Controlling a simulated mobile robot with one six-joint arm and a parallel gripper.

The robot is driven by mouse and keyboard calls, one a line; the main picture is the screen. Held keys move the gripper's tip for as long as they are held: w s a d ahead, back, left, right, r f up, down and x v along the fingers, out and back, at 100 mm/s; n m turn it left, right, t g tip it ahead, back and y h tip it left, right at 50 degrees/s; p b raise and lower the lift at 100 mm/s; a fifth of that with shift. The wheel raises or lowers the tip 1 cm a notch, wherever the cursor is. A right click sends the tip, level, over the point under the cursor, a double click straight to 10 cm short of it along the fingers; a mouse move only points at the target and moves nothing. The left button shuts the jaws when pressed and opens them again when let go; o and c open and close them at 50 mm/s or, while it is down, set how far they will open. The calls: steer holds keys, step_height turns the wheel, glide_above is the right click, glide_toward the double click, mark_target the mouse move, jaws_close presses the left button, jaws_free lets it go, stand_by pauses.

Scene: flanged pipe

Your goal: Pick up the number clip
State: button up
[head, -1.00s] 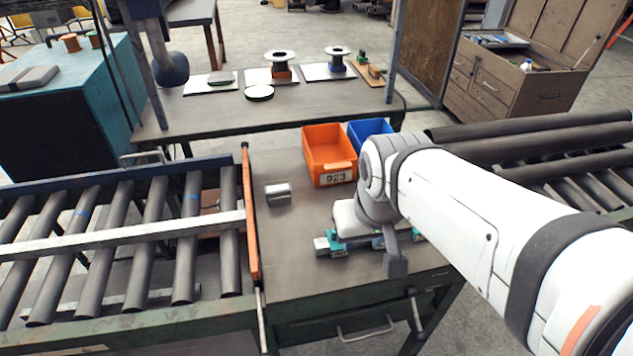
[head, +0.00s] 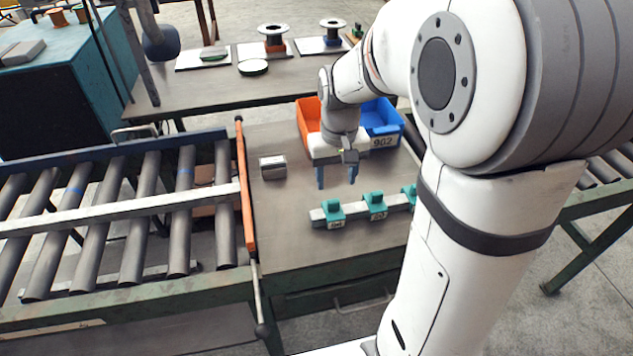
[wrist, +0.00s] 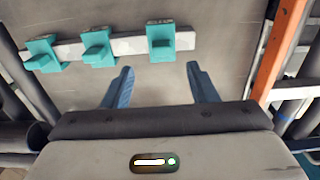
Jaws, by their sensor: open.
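Teal number clips sit spaced along a pale metal bar (head: 352,211) on the bench. The left one (head: 332,212) and middle one (head: 377,205) carry small labels that I cannot read; a third (head: 409,192) is partly hidden by my arm. All three show in the wrist view: one (wrist: 161,42) in line with the gap between my fingers, the others (wrist: 97,47) and (wrist: 40,53) to its left. My gripper (head: 337,178) points down over the bench behind the bar. Its blue fingers (wrist: 160,82) are open and empty, apart from the clips.
An orange bin (head: 308,118) and a blue bin (head: 381,118) stand behind my gripper. A small grey block (head: 272,167) lies left of it. An orange rail (head: 246,190) and roller conveyor (head: 120,215) border the bench's left side. The bench front is clear.

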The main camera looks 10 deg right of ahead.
mark_target(334, 200)
step_height(334, 200, down, 8)
steer(key=shift+a+p, duration=0.15)
steer(key=shift+p, duration=0.35)
steer(key=c, duration=1.1)
